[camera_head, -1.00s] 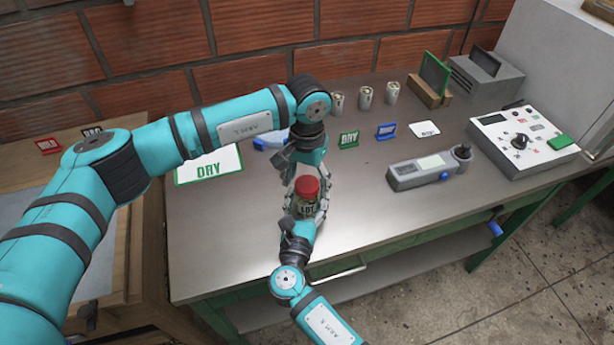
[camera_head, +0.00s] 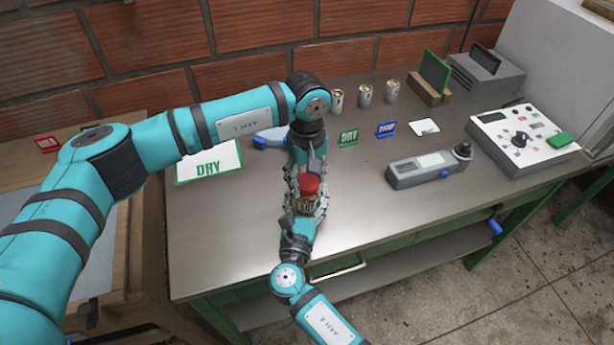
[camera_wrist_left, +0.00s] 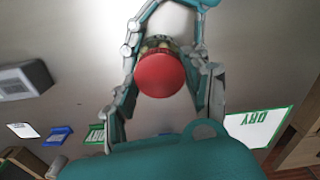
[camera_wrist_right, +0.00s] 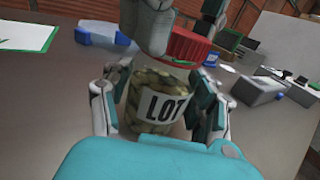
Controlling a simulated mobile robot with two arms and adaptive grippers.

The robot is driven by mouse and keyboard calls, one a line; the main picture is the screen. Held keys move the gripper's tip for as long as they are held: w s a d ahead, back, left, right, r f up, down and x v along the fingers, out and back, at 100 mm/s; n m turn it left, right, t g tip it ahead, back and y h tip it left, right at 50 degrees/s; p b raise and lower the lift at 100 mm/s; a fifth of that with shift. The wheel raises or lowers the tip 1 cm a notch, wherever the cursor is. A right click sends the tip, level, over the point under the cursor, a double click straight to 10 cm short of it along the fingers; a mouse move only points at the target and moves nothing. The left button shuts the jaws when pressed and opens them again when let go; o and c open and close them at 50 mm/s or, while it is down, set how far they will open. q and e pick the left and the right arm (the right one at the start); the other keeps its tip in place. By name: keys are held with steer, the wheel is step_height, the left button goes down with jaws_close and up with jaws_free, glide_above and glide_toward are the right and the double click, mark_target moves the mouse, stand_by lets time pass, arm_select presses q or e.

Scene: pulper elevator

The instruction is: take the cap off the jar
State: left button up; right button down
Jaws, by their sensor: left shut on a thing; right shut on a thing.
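The jar (camera_head: 307,206) is clear, filled with pale beans and labelled LOT; the right wrist view shows its body (camera_wrist_right: 150,98). Its round red cap (camera_head: 309,184) is at the jar's mouth, and it also shows in the left wrist view (camera_wrist_left: 160,76). My left gripper (camera_head: 308,181) comes from above and is shut on the cap. My right gripper (camera_head: 305,209) comes from the front and is shut around the jar body. In the right wrist view the cap (camera_wrist_right: 188,46) sits close over the jar's top; I cannot tell whether there is a gap.
The metal table (camera_head: 390,215) has free room right of the jar. A DRY sheet (camera_head: 208,163) lies to the left, with a blue-handled item (camera_head: 268,138) behind. Small cans (camera_head: 364,95), sign cards (camera_head: 386,129), a handheld meter (camera_head: 428,168) and a control box (camera_head: 522,142) stand behind and right.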

arm_select(q)
steer(key=n, duration=1.4)
steer(key=shift+n, duration=0.3)
steer(key=n, duration=1.1)
steer(key=shift+r+n, duration=0.1)
steer(key=shift+n, duration=0.2)
steer(key=n, duration=0.4)
steer(key=shift+n, duration=0.4)
steer(key=n, duration=1.2)
steer(key=shift+w, duration=0.1)
